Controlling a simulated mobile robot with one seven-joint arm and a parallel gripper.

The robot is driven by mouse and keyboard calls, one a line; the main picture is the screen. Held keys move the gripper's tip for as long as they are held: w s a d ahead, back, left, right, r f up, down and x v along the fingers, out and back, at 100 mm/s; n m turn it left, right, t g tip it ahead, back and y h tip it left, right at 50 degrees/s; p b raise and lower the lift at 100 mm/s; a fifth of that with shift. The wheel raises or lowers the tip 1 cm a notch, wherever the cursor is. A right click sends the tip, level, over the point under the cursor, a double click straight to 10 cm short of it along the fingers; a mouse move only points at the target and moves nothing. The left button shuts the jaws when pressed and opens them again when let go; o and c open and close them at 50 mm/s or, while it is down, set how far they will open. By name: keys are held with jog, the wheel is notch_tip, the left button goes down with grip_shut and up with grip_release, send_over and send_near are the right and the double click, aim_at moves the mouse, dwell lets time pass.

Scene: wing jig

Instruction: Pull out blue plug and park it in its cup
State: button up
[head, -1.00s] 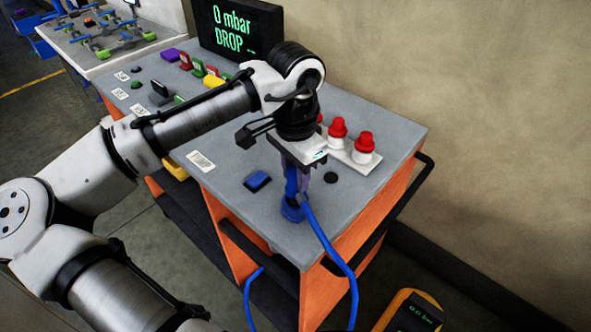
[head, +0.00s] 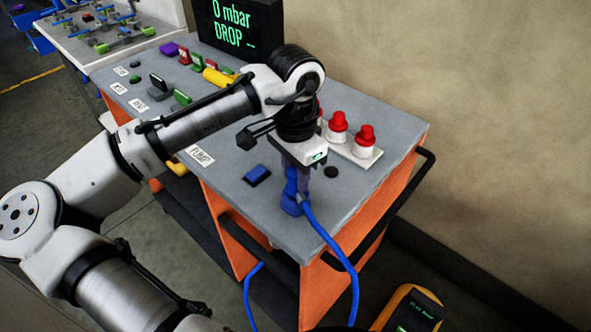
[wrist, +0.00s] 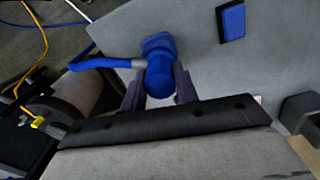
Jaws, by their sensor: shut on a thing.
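My gripper (head: 298,182) points down over the near right part of the grey bench top. It is shut on the blue plug (wrist: 160,78), which lies between its two fingers in the wrist view. A blue cable (head: 331,247) leaves the plug and hangs over the bench's front edge. A blue round base (head: 291,207) shows directly below the fingers in the head view. I cannot tell whether the plug is seated in it or clear of it. I cannot make out the cup with certainty.
A flat blue block (head: 257,175) lies left of the gripper. A display (head: 238,25) reads 0 mbar. A black rail (head: 400,205) runs along the right side.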

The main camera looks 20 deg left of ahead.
jog(key=o, duration=1)
notch_tip(320, 180, up, 14)
jog(key=shift+f+b, duration=0.1)
jog(key=shift+b, duration=0.55)
